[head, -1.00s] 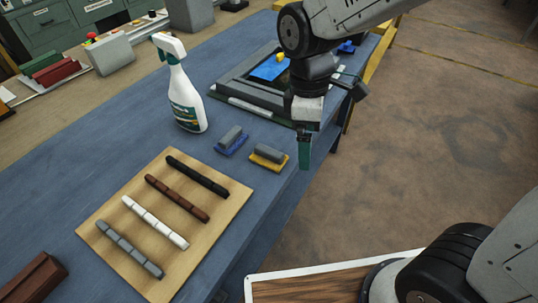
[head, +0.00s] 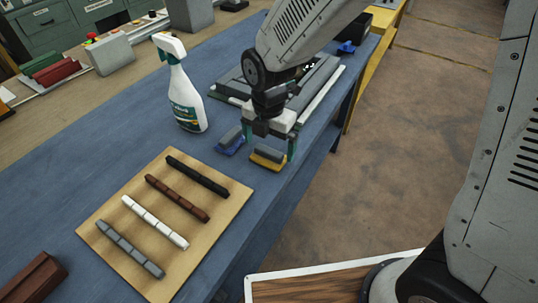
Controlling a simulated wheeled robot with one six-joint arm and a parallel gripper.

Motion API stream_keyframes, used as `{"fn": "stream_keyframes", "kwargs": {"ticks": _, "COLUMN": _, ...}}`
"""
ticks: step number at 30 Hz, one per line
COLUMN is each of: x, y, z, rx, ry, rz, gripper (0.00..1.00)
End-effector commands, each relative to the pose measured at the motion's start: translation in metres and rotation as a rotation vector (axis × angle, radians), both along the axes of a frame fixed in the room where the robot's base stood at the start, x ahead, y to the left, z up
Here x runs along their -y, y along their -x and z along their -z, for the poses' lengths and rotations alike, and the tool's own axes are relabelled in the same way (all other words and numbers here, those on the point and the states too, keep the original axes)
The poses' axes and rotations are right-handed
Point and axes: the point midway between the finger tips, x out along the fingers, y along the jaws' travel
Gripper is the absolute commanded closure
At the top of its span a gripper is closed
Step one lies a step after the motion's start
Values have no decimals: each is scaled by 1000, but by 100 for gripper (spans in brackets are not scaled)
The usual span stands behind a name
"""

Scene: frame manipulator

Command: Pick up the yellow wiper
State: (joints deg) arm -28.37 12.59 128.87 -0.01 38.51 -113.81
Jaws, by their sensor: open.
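The yellow wiper (head: 268,159) lies on the blue table near its right edge. It has a yellow base and a dark grey top block. My gripper (head: 270,149) points down just over and around the yellow wiper. Its jaws are open, with one green finger by the wiper's left end and the other by its right end. Whether the fingers touch it I cannot tell. A blue wiper (head: 230,142) of the same shape lies just to the left, close to my left finger.
A white spray bottle (head: 184,95) stands behind and left of the wipers. A wooden board (head: 215,215) with several coloured bars lies in front. A grey frame (head: 325,85) lies behind my gripper, partly hidden by my arm. Bare table (head: 75,160) is at left.

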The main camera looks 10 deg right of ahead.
Motion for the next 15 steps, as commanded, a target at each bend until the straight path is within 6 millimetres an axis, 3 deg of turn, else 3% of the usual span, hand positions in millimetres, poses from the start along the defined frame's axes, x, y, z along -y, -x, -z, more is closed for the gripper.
{"fn": "stream_keyframes", "kwargs": {"ticks": 6, "x": 1, "y": -1, "z": 29, "rx": -3, "ry": 2, "rz": 1, "gripper": 0}}
{"fn": "stream_keyframes", "kwargs": {"ticks": 14, "x": 1, "y": -2, "z": 32, "rx": 0, "ry": 0, "rz": 1, "gripper": 0}}
{"fn": "stream_keyframes", "kwargs": {"ticks": 15, "x": 1, "y": -2, "z": 31, "rx": 0, "ry": 0, "rz": 1, "gripper": 6}}
